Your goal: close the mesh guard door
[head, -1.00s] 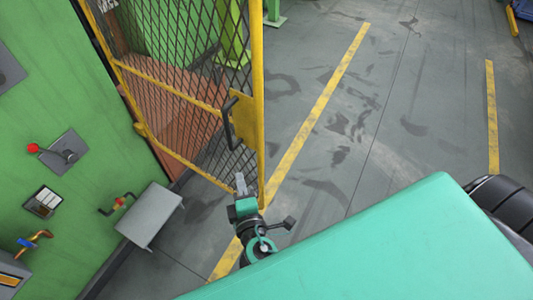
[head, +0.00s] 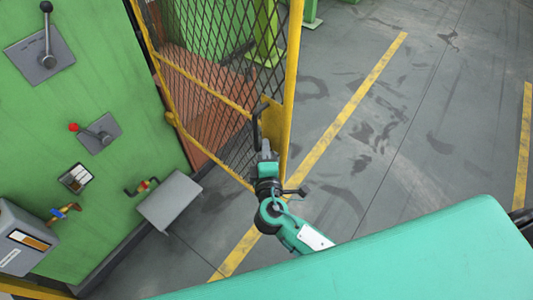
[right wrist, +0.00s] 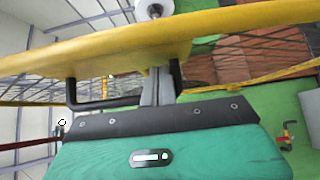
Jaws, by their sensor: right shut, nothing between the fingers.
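The mesh guard door (head: 205,88) has a yellow frame and dark wire mesh. In the head view it stands swung out from the green machine panel, hinged on its left side. A dark bar handle (head: 256,128) is on its free edge; it also shows in the right wrist view (right wrist: 100,104). My right gripper (head: 266,147) is shut and empty, its fingertips at the door's free edge by the handle. In the right wrist view the fingers (right wrist: 157,85) reach up beside the handle to the yellow frame; whether they touch it I cannot tell. My left gripper is out of view.
The green panel (head: 100,170) carries a black-knobbed lever (head: 47,40), a red-knobbed lever (head: 95,132) and small valves. A grey box (head: 170,200) juts from its lower edge. The floor (head: 400,130) right of the door is clear, with yellow lines.

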